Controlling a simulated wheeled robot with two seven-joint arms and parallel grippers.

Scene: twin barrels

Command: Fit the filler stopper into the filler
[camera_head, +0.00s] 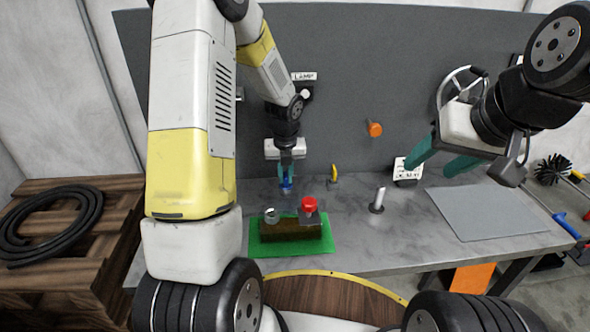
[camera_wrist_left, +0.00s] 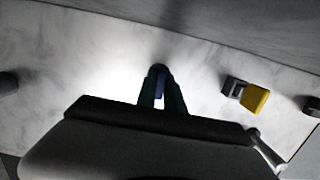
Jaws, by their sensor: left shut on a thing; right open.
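My left gripper (camera_head: 286,181) is shut on a small blue piece (camera_head: 286,185), which I take to be the filler stopper, at the back of the grey bench. In the left wrist view the dark fingers (camera_wrist_left: 161,92) close around the blue piece (camera_wrist_left: 159,70), seen against the pale bench. In front of it, a dark brown block-like body (camera_head: 290,231) sits on a green mat (camera_head: 327,247). It has a round clear or metallic opening (camera_head: 271,215) at its left and a red cap (camera_head: 309,204) at its right. Which is the filler is unclear. My right gripper (camera_head: 445,160) is open and empty, high over the bench.
A yellow piece (camera_head: 334,173) stands behind the body; it also shows in the wrist view (camera_wrist_left: 254,98). A metal post (camera_head: 378,200) stands right of the mat. A grey sheet (camera_head: 480,212) lies further right. An orange knob (camera_head: 375,129) is on the back panel.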

